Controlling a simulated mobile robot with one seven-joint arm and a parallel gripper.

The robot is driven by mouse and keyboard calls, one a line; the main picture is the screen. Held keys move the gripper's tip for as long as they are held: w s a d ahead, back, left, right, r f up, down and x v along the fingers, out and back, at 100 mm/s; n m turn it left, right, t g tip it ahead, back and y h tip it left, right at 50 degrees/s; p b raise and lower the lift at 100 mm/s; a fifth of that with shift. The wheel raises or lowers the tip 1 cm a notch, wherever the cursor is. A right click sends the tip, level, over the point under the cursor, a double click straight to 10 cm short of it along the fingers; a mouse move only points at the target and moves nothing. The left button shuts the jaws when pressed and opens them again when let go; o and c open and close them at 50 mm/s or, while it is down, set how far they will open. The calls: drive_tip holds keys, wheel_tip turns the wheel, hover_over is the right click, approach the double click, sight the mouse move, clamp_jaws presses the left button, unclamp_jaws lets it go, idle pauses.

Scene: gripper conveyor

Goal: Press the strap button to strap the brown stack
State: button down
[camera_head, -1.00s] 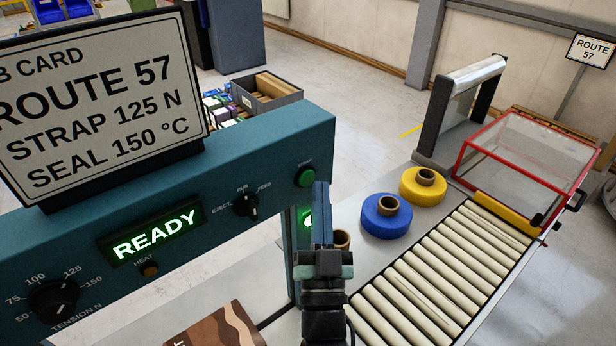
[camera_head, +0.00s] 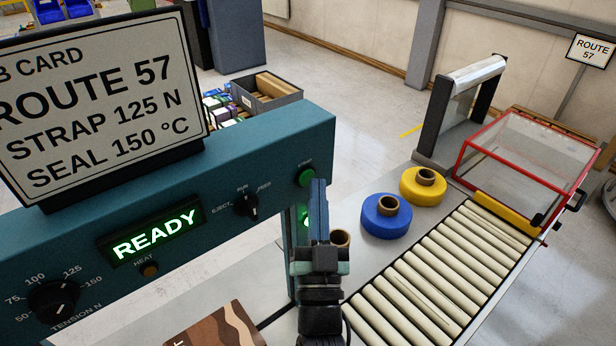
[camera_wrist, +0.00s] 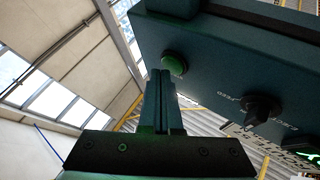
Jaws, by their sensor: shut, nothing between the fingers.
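The green strap button (camera_head: 305,178) is at the right end of the teal machine panel (camera_head: 265,150). It also shows in the wrist view (camera_wrist: 175,64), just above and right of my fingertips. My gripper (camera_head: 318,184) is shut and empty, pointing up beside the button; in the wrist view its fingers (camera_wrist: 160,74) end close to the button's lower left. I cannot tell whether they touch it. The display (camera_head: 155,231) reads READY. A brown striped stack (camera_head: 215,328) shows only in part at the bottom edge.
The mode knob (camera_head: 246,205) and tension knob (camera_head: 54,302) sit on the panel. A card (camera_head: 95,100) stands above it. Blue (camera_head: 386,216) and yellow (camera_head: 423,186) strap rolls, the roller conveyor (camera_head: 430,280) and a red-framed guard (camera_head: 525,165) are to the right.

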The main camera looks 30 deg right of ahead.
drive_tip(key=shift+w+a, duration=0.1)
drive_tip(key=shift+w, duration=0.3)
idle(0.6)
drive_tip(key=shift+s, duration=0.15)
drive_tip(key=shift+s+b, duration=0.35)
drive_tip(key=shift+s, duration=0.3)
drive_tip(key=s+b, duration=0.1)
drive_tip(key=s, duration=0.1)
drive_tip(key=s+d+b, duration=0.1)
drive_tip(key=s, duration=0.2)
idle(0.4)
idle(0.7)
